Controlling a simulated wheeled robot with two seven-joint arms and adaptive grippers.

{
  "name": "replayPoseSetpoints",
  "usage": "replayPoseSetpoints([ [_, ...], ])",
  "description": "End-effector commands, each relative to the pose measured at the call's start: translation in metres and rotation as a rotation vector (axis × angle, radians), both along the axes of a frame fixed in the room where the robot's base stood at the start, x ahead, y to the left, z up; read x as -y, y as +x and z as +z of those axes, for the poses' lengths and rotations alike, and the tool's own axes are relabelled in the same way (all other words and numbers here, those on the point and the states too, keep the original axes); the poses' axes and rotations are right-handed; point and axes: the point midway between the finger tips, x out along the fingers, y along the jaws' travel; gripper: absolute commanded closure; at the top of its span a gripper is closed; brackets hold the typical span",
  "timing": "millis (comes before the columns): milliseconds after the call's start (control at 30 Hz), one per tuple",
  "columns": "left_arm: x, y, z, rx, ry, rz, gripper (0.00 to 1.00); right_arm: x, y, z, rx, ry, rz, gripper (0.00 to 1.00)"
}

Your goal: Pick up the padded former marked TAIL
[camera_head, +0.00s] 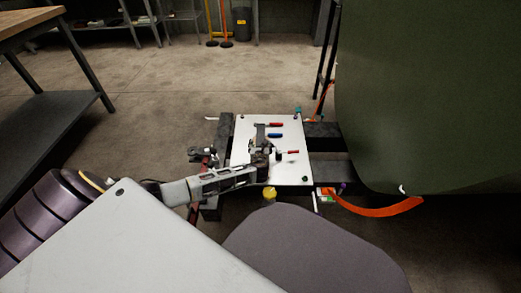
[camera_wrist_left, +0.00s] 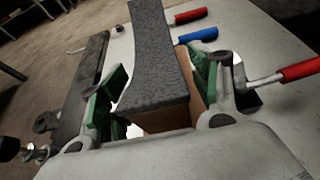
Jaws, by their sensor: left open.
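A padded former (camera_wrist_left: 158,75), a brown block with a dark grey felt-like pad on top, stands between the fingers of my left gripper (camera_wrist_left: 155,98) in the left wrist view. The green-padded fingers are open, one on each side of it. I cannot tell whether either finger touches it. No TAIL marking is readable. In the head view, my left gripper (camera_head: 259,160) is over the white board (camera_head: 290,174), and the dark former (camera_head: 261,133) shows just beyond it, partly hidden. My right gripper is not in view.
Red-handled (camera_head: 277,125) and blue-handled (camera_head: 275,135) tools lie on the board beyond the gripper. Another red handle (camera_wrist_left: 300,70) is close by the right finger. A large dark green curved panel (camera_head: 430,90) stands at the right, with an orange strap (camera_head: 378,209) below. A workbench (camera_head: 60,110) is at the left.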

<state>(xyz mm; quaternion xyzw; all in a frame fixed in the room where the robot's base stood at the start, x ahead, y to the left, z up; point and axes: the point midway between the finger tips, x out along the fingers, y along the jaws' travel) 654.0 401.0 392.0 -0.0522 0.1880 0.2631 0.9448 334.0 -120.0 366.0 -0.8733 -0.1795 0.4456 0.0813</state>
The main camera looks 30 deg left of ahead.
Motion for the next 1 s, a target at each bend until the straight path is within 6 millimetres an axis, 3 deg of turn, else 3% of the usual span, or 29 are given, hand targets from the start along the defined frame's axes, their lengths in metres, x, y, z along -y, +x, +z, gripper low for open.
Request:
replayPoseSetpoints([
  [67, 0.0001, -0.0001, -0.0001, 0.0, 0.0, 0.0, 0.39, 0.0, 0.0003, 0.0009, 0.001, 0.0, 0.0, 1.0],
  [533, 0.0, -0.0003, -0.0003, 0.0, 0.0, 0.0, 0.99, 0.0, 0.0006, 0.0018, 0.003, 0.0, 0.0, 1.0],
  [1000, -0.0003, 0.0006, 0.0039, 0.002, 0.0, 0.0, 1.0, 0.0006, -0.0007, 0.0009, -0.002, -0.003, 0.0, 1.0],
])
